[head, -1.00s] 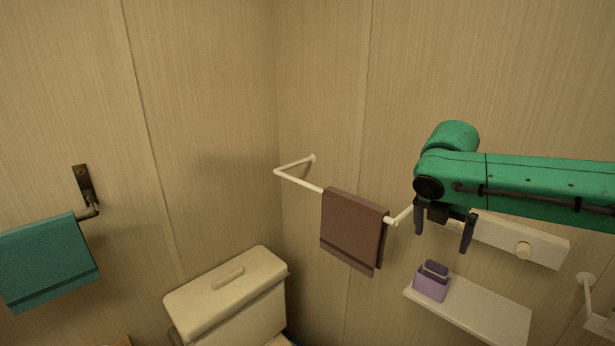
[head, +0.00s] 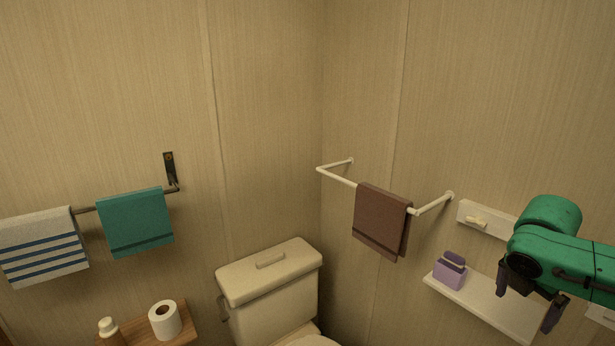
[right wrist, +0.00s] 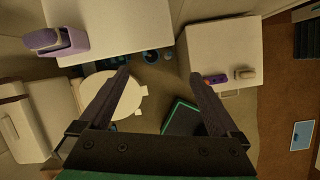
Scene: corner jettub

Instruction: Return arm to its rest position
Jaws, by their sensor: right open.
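My right arm is green and comes in from the right edge of the head view. Its gripper (head: 527,302) points down with its dark fingers apart and nothing between them. It overlaps the white wall shelf (head: 478,302) in the picture; I cannot tell the gap between them. In the right wrist view the two fingers (right wrist: 162,88) are spread wide and empty above the floor. My left gripper is not in view.
A purple holder (head: 450,272) stands on the shelf. A brown towel (head: 381,222) hangs on a white bar. The toilet tank (head: 270,285) is at the bottom middle. A teal towel (head: 135,222) and a toilet roll (head: 165,320) are at left.

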